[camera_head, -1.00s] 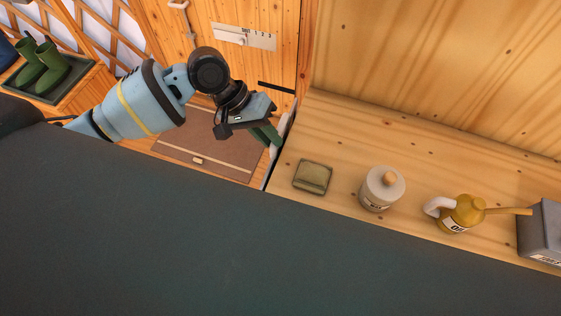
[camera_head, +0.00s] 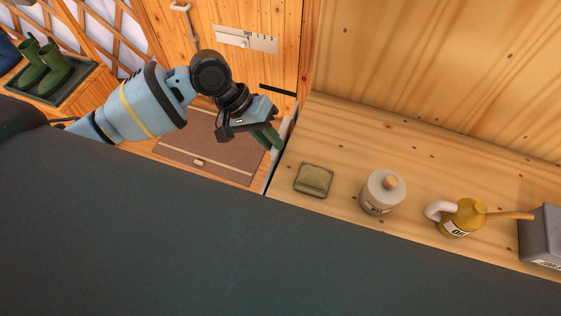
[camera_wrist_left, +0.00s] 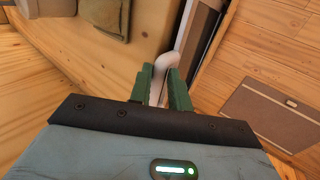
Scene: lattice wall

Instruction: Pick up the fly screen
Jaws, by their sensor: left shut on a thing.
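The fly screen (camera_head: 283,137) appears as a thin, white-edged panel standing on edge against the end of the wooden bench, mostly hidden in the head view. In the left wrist view, its pale frame and dark edge (camera_wrist_left: 200,39) run upward from a white, curved handle (camera_wrist_left: 163,68). My left gripper (camera_head: 277,142) is at the bench end, with its green fingers (camera_wrist_left: 161,85) shut on this handle, one on each side. The screen's face and lower part are hidden. My right gripper is in neither view.
A brown mat (camera_head: 209,149) lies on the floor. Green boots (camera_head: 45,68) stand in a tray at left.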

